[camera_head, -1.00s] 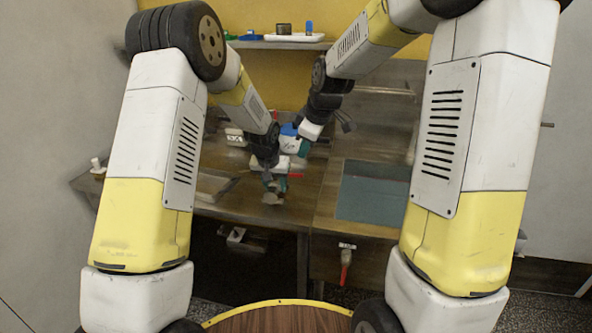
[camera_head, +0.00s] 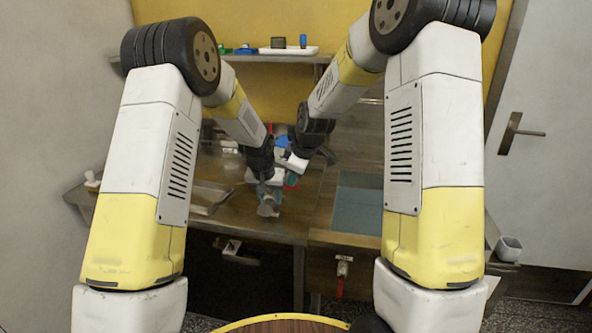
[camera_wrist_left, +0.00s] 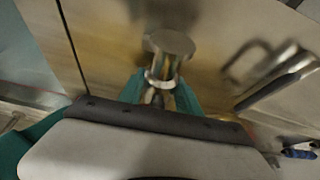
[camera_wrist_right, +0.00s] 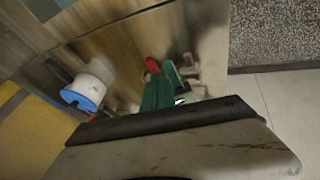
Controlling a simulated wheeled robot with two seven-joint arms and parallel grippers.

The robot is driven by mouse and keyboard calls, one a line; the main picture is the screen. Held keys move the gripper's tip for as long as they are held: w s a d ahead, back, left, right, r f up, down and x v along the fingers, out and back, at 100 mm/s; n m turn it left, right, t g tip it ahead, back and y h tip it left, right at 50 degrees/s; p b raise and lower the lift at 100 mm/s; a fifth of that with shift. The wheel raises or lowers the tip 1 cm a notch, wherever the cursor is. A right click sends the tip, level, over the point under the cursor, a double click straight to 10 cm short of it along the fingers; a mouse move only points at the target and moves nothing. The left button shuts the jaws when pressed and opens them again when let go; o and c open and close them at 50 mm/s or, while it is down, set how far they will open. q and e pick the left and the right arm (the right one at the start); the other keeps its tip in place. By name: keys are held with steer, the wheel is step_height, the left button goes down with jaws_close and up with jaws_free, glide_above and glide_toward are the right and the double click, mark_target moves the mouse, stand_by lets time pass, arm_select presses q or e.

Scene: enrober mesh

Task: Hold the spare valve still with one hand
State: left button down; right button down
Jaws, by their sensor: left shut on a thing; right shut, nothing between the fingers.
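The spare valve (camera_head: 267,209) is a small grey metal piece at the worktop's front, left of the middle in the head view. In the left wrist view its round metal end (camera_wrist_left: 170,45) stands between teal fingertips. My left gripper (camera_head: 266,192) is shut on it from above; its fingers hide part of the valve. My right gripper (camera_head: 291,180) is just behind and to the right, shut and empty. In the right wrist view its teal fingers (camera_wrist_right: 161,88) are together, with a red piece (camera_wrist_right: 152,64) close by. Blurred metal parts show beside the fingertips.
A teal mat (camera_head: 357,210) lies on the worktop to the right. A red-handled valve (camera_head: 341,278) hangs below the front edge. A white-and-blue roll (camera_wrist_right: 85,92) is near my right gripper. A shelf holds a white tray (camera_head: 288,51) at the back.

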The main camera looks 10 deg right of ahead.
steer(key=shift+x, duration=1)
steer(key=shift+w+d+n+y, duration=0.35)
steer(key=shift+w+n, duration=0.2)
steer(key=shift+n, duration=0.35)
steer(key=shift+w+d+n+g+y, duration=0.25)
steer(key=shift+w+n+g, duration=0.15)
steer(key=shift+n, duration=0.2)
steer(key=w+a+n+g+y, duration=0.2)
steer(key=w+n+g, duration=0.2)
steer(key=w+n, duration=0.4)
steer(key=shift+a+n+g, duration=0.3)
steer(key=shift+n, duration=1.2)
steer(key=shift+f, duration=0.1)
steer(key=shift+a, duration=0.1)
